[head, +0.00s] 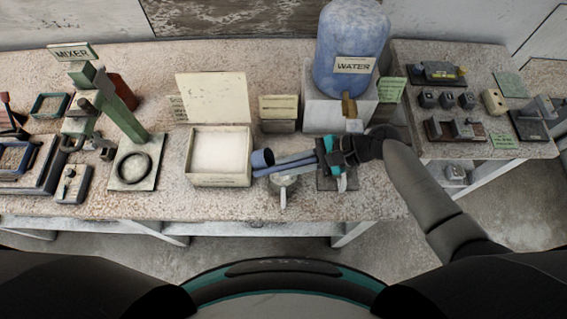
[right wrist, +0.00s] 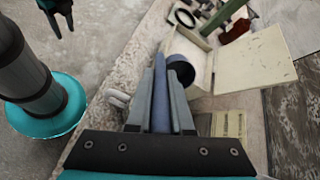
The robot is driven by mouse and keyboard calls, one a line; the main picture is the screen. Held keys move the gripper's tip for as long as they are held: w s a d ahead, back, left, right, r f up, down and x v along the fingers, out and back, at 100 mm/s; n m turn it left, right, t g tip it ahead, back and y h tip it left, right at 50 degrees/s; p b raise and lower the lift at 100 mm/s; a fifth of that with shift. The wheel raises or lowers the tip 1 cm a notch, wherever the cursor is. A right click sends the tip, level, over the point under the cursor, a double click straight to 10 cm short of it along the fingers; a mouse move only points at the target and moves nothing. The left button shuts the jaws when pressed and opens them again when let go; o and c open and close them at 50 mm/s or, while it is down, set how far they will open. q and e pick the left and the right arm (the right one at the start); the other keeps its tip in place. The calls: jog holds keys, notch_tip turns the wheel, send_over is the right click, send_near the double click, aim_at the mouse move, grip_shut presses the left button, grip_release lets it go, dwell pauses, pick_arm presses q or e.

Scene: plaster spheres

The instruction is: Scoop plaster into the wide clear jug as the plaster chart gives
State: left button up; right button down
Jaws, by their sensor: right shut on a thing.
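My right gripper (head: 322,155) is shut on the handle of a blue scoop (head: 262,159). The scoop's round cup shows past the fingertips in the right wrist view (right wrist: 181,70); its contents are not visible. The cup is at the right edge of the open box of white plaster (head: 221,151). A pale jug (head: 284,187), perhaps the wide clear one, stands below the scoop's handle, partly hidden. Another pale handled vessel (head: 342,183) is mostly hidden under my gripper. My left gripper (right wrist: 62,18) is empty with fingers apart. Small cards stand behind; I cannot read which is the plaster chart.
A blue water tank (head: 351,50) stands on a white block behind my right gripper. The green mixer (head: 115,105) and dark trays are at left. A side table (head: 480,158) with small blocks and tools is at right. The bench's front strip is clear.

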jog(key=shift+a+r+h+p, duration=0.15)
jog(key=shift+r+h+p, duration=0.15)
jog(key=shift+p, duration=0.15)
jog(key=shift+a+r+h, duration=0.35)
jog(key=shift+r+h, duration=0.3)
jog(key=shift+a+r+h, duration=0.4)
jog(key=shift+r+h, duration=0.3)
jog(key=shift+a+r+h, duration=0.35)
jog(key=shift+r+h, duration=0.3)
jog(key=shift+a+r+h, duration=0.3)
jog(key=shift+r+h, duration=0.2)
jog(key=shift+h, duration=0.1)
jog(key=shift+a+r+h, duration=0.3)
jog(key=shift+r+h, duration=0.2)
jog(key=shift+h, duration=0.1)
jog(key=shift+a+r+h, duration=0.5)
jog(key=shift+r+h, duration=0.15)
jog(key=shift+h, duration=0.5)
jog(key=shift+a+r+h, duration=0.5)
jog(key=shift+r+h, duration=0.15)
jog(key=shift+h, duration=0.5)
